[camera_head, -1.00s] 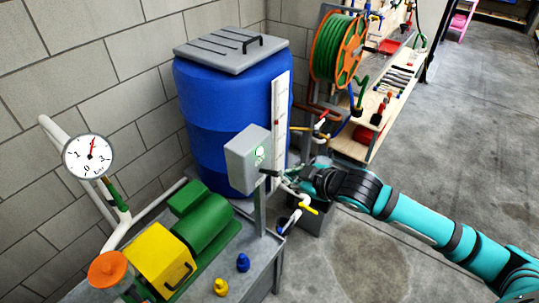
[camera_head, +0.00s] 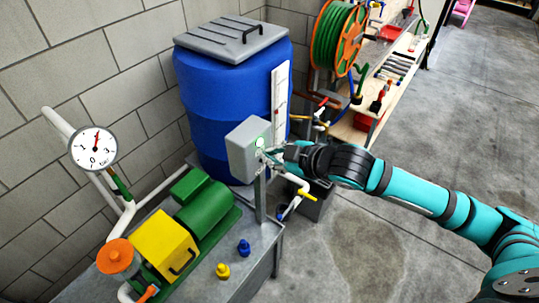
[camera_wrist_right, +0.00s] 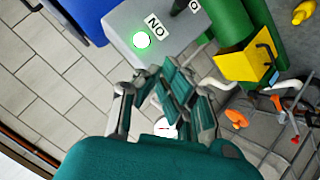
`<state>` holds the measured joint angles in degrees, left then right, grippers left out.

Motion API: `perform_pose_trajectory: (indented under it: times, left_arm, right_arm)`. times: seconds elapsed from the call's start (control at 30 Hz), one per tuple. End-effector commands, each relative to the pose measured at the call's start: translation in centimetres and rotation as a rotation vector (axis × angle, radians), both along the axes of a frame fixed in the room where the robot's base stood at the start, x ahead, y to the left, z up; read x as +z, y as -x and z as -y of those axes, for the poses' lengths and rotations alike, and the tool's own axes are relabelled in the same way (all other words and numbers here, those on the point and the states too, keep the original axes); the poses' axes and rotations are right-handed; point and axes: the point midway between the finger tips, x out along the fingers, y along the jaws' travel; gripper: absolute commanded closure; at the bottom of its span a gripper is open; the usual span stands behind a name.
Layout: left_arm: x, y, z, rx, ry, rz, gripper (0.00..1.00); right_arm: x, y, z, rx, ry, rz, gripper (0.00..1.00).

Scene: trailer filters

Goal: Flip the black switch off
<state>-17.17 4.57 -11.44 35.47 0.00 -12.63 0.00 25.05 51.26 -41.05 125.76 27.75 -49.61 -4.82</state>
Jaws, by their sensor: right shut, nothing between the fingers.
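The grey switch box (camera_head: 243,150) stands on a post at the edge of the metal bench. Its face has a lit green lamp (camera_head: 260,142), which also shows in the right wrist view (camera_wrist_right: 141,40) beside an "ON" label (camera_wrist_right: 155,25). The black switch (camera_wrist_right: 180,7) is at the top edge of the right wrist view, partly cut off; in the head view the gripper hides most of it. My right gripper (camera_head: 268,156) is shut and empty, right at the box's face below the lamp. I cannot tell whether it touches the switch. My left gripper is not in view.
A blue barrel (camera_head: 220,110) stands behind the box. A green and yellow pump (camera_head: 165,243) and a pressure gauge (camera_head: 94,148) are on the left. White pipe with a yellow-handled valve (camera_head: 307,195) lies just below my right gripper. Open floor (camera_head: 400,245) is on the right.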

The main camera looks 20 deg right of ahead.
Motion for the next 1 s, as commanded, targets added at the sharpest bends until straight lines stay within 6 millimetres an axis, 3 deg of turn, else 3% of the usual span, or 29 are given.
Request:
perform_pose_trajectory:
  times: [0.23,0.5,1.0]
  left_arm:
    - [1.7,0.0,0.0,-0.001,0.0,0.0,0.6]
    - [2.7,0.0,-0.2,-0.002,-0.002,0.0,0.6]
    - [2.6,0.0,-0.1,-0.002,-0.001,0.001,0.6]
  right_arm:
    - [-2.4,-4.1,-2.4,0.0,-0.002,-0.001,1.0]
    - [-5.4,-4.3,0.0,0.0,0.003,-0.002,1.0]
    - [-5.9,-4.3,0.3,0.001,-0.001,0.002,1.0]
